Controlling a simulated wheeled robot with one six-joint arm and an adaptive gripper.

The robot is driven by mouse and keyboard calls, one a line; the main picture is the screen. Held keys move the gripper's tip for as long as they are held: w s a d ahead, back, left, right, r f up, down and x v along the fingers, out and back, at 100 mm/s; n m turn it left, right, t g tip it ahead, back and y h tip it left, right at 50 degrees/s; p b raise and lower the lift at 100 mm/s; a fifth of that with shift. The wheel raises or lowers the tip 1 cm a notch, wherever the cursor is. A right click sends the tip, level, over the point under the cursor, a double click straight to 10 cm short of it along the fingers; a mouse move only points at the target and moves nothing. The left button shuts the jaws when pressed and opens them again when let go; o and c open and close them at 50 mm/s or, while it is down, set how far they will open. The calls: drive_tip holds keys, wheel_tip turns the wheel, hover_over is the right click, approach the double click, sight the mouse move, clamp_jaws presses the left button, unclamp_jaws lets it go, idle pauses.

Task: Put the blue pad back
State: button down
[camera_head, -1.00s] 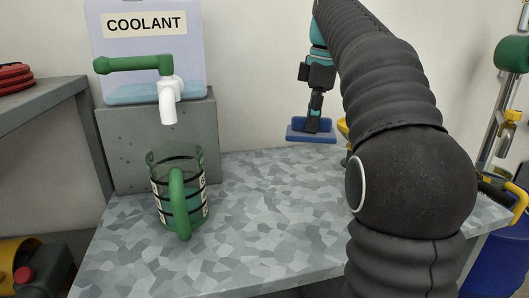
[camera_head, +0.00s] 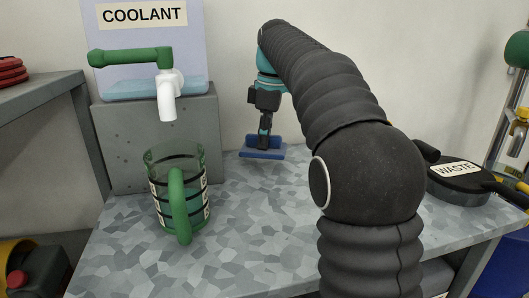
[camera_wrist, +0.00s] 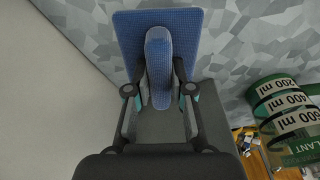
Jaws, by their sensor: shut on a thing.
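The blue pad (camera_head: 262,153) is a flat blue plate with a raised handle block. It appears level near the back of the grey speckled bench (camera_head: 245,225), to the right of the coolant stand. I cannot tell whether it touches the bench top. My gripper (camera_head: 265,135) is above it, pointing down, shut on its handle. In the wrist view the two fingers of my gripper (camera_wrist: 160,88) clasp the handle from both sides, and the pad (camera_wrist: 190,24) lies beyond them.
A green measuring jug (camera_head: 178,195) stands on the bench at the left, under the white coolant tap (camera_head: 168,95). The grey coolant block (camera_head: 155,140) is behind it. A black WASTE pan (camera_head: 460,182) sits at the right. The bench between jug and arm is clear.

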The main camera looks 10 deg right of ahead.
sight(264, 152)
drive_tip(key=shift+f+b, duration=0.35)
drive_tip(key=shift+f, duration=1.55)
drive_tip(key=shift+f, duration=0.1)
drive_tip(key=c, duration=1)
unclamp_jaws()
drive_tip(key=r, duration=0.4)
drive_tip(key=d+r+p, duration=0.1)
drive_tip(key=r, duration=0.3)
drive_tip(key=r+p, duration=0.1)
drive_tip(key=r, duration=0.3)
drive_tip(key=shift+s+d, duration=0.2)
drive_tip(key=shift+s, duration=0.1)
